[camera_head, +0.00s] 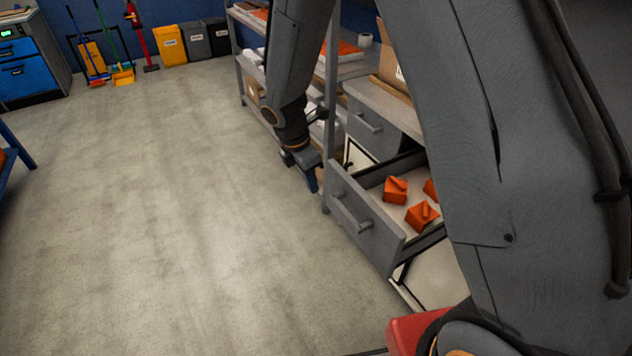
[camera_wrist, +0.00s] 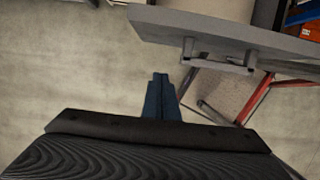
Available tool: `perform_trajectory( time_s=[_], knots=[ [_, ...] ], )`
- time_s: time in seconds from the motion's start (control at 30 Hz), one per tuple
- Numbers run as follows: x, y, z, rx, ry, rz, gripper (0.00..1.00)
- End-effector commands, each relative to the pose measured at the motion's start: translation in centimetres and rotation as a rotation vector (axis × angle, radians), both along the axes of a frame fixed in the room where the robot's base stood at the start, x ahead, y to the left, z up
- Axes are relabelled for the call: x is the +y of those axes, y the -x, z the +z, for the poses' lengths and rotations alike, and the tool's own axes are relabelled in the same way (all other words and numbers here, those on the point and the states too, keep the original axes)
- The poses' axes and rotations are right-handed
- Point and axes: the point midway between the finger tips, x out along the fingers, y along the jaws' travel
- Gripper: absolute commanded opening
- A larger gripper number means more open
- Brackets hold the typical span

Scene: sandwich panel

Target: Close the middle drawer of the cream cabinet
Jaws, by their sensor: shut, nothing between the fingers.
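The cabinet (camera_head: 385,101) has grey drawer fronts and pale cream parts lower down; my arm hides much of it. Its middle drawer (camera_head: 374,228) is pulled out, with a bar handle on its grey front. Orange block-like parts (camera_head: 423,214) lie inside it. My gripper (camera_head: 313,186) is shut and empty, pointing down beside the far front corner of the drawer, apart from it. In the wrist view, its dark blue fingers (camera_wrist: 160,92) are together. A grey front with a handle (camera_wrist: 222,36), apparently the open drawer, is above and right of them there.
The drawer above (camera_head: 366,123) looks shut. A grey shelving rack (camera_head: 330,112) with boxes stands just behind my gripper. The concrete floor (camera_head: 180,230) to the left is clear. Bins (camera_head: 170,46) and cleaning tools stand at the far wall.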

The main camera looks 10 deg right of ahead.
Motion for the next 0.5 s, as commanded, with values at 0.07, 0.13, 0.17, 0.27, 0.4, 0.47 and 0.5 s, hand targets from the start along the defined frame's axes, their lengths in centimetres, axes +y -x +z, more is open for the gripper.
perform_trajectory(
  time_s=[0.07, 0.13, 0.17, 0.27, 0.4, 0.47, 0.5],
  knots=[
    [-0.4, 0.0, -1.4, 0.003, 0.001, -0.002, 0.00],
    [-0.7, -0.1, -2.6, 0.003, 0.000, -0.001, 0.00],
    [-0.8, -0.1, -3.1, 0.004, 0.000, -0.003, 0.00],
    [-1.2, -0.3, -4.8, 0.003, 0.000, -0.004, 0.00],
    [-1.7, -0.5, -7.0, 0.003, 0.000, -0.003, 0.00],
    [-2.0, -0.6, -7.8, 0.002, 0.000, -0.005, 0.00],
    [-2.8, -0.9, -7.4, 0.000, -0.001, -0.007, 0.00]
  ],
)
